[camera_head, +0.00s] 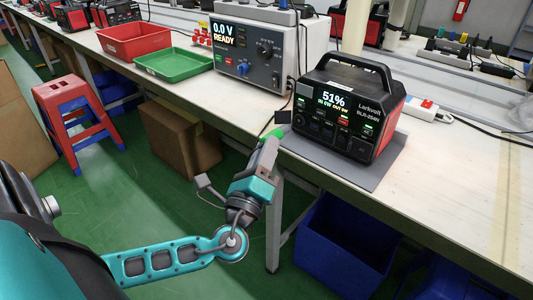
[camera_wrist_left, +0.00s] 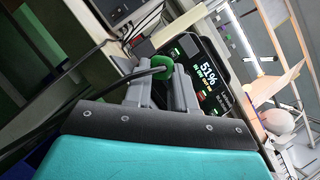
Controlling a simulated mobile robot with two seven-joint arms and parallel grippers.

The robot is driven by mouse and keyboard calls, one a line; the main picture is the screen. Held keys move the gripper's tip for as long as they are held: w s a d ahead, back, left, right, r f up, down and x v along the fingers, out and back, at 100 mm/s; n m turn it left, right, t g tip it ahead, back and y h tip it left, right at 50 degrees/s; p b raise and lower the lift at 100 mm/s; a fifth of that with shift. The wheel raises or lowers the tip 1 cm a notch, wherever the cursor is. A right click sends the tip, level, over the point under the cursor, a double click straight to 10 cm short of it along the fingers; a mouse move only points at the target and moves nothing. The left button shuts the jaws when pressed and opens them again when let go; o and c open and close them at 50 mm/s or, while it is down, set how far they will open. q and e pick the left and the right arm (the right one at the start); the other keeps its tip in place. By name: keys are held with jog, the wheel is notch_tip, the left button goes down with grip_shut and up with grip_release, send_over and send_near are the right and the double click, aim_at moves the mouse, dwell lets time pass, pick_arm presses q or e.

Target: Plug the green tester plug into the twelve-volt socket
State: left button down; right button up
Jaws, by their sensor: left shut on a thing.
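The green tester plug (camera_head: 272,132) is gripped at the fingertips of my left gripper (camera_head: 268,147), in front of the bench edge. In the left wrist view the plug (camera_wrist_left: 162,66) sits between the two grey fingers, with a dark cable running from it to the left. The black and red power station (camera_head: 352,80) stands on the bench, right of and beyond the plug; it also shows in the left wrist view (camera_wrist_left: 208,75). Its screen reads 51%. The plug appears apart from its front panel. I cannot make out which opening is the twelve-volt socket. My right gripper is out of view.
A grey mat (camera_head: 383,164) lies under the power station. A bench power supply (camera_head: 262,50) stands to its left, with green (camera_head: 174,64) and red trays (camera_head: 134,42) farther left. A white power strip (camera_head: 426,112) lies right. A blue bin (camera_head: 345,245) sits below the bench.

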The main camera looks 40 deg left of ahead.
aim_at(286, 151)
pick_arm(q)
jog(key=shift+w+d, duration=0.15)
jog(key=shift+w, duration=1.15)
jog(key=shift+w+d, duration=0.15)
jog(key=shift+w, duration=1.15)
jog(key=shift+f+b, duration=0.1)
jog(key=shift+b, duration=0.4)
jog(key=shift+w, duration=0.35)
jog(key=shift+w, duration=0.3)
jog(key=shift+w+d+b, duration=0.1)
jog(key=shift+w+b, duration=0.1)
jog(key=shift+b, duration=0.1)
jog(key=c, duration=0.9)
grip_release()
jog(key=shift+o, duration=0.2)
